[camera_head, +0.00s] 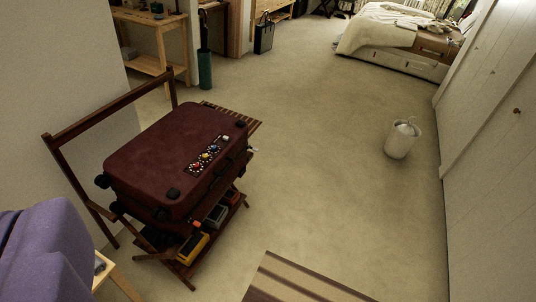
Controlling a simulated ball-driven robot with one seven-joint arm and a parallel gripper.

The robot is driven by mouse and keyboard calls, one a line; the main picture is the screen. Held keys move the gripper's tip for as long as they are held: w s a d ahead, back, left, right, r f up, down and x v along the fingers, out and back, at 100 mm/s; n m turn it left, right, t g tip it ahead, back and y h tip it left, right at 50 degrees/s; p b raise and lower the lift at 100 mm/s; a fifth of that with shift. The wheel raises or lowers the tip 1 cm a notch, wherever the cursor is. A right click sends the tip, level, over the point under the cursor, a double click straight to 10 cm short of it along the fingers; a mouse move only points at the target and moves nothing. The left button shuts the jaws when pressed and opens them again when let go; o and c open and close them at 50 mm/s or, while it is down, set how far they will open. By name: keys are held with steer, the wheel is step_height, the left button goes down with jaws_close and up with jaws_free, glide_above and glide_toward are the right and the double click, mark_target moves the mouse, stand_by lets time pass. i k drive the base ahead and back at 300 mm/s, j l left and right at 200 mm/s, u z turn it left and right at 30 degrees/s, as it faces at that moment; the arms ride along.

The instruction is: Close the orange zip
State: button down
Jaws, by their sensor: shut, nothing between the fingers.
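A dark red suitcase (180,150) lies flat on a dark wooden luggage rack (92,118) in the left half of the head view. Its top is down, with black corner pieces and a strip of small coloured dials or badges near its right edge. A small orange-red spot (196,224) shows low at its front side; I cannot tell whether it is the orange zip. The zip's line and how far it is open cannot be made out. My gripper is not in view.
Several coloured items, one yellow (192,248), sit on the rack's lower shelf. A purple padded thing (45,255) fills the bottom left corner. A striped mat (300,282) lies at the bottom. A white bin (402,138) stands at right. The carpet between is clear.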

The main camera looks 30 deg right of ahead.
mark_target(198, 223)
steer(key=z, duration=0.2)
steer(key=i+l+u, duration=0.15)
steer(key=i+l, duration=0.15)
steer(key=i, duration=0.25)
steer(key=i+l+u, duration=0.15)
steer(key=i+l, duration=0.2)
steer(key=i, duration=0.2)
